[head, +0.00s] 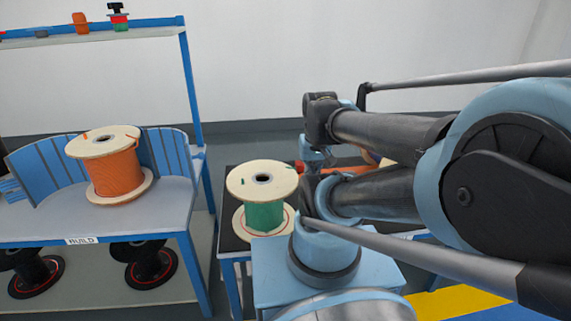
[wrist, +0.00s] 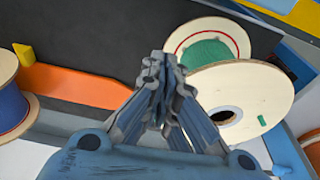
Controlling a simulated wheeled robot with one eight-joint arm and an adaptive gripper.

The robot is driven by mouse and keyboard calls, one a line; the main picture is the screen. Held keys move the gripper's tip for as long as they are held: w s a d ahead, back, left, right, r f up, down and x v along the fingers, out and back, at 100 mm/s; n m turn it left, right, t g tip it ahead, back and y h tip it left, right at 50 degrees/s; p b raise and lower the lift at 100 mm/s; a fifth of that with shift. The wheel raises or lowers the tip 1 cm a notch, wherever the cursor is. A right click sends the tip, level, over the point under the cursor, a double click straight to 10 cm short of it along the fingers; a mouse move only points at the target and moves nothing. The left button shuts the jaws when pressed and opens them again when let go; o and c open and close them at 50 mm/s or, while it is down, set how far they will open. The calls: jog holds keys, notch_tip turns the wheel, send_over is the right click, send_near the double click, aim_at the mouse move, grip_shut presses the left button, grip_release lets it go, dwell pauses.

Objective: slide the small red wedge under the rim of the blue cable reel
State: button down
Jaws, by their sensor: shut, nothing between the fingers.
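The blue cable reel (wrist: 10,105) shows at the left edge of the wrist view, cut off by the frame, with blue cable between cream flanges. I cannot make out a small red wedge for certain in either view. A small reddish piece (head: 299,166) shows beside the arm in the head view, too small to tell what it is. My gripper (wrist: 162,62) is shut and empty in the wrist view, over the dark surface, right of the blue reel and apart from it. In the head view my arm mostly hides it.
A green cable reel (head: 264,215) stands on a dark-topped table; its flange (wrist: 240,95) is close right of my gripper. An orange flat piece (wrist: 75,84) and a yellow block (wrist: 23,54) lie left. An orange reel (head: 113,172) stands on the bench (head: 60,218).

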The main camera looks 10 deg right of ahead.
aim_at(302, 166)
jog(key=shift+w+d, duration=0.1)
jog(key=shift+d, duration=0.1)
jog(key=w+a+r+m+g, duration=0.15)
jog(key=w+m, duration=0.35)
jog(key=w, duration=0.6)
jog(key=w+r+m, duration=0.3)
jog(key=w+m, duration=0.1)
jog(key=w, duration=0.7)
jog(key=w+a+f+m, duration=0.1)
jog(key=w+f+m, duration=0.4)
jog(key=w+f, duration=0.45)
jog(key=w+a+f+m, duration=0.1)
jog(key=w+f+m, duration=0.3)
jog(key=w+f, duration=0.55)
jog(key=shift+g, duration=0.35)
jog(key=f, duration=0.2)
jog(key=w+f, duration=0.1)
jog(key=f, duration=0.2)
jog(key=w+f, duration=0.1)
jog(key=f, duration=0.1)
jog(key=shift+w+f, duration=0.1)
jog(key=shift+f, duration=0.25)
jog(key=shift+d+r, duration=0.1)
jog(key=shift+d, duration=1.85)
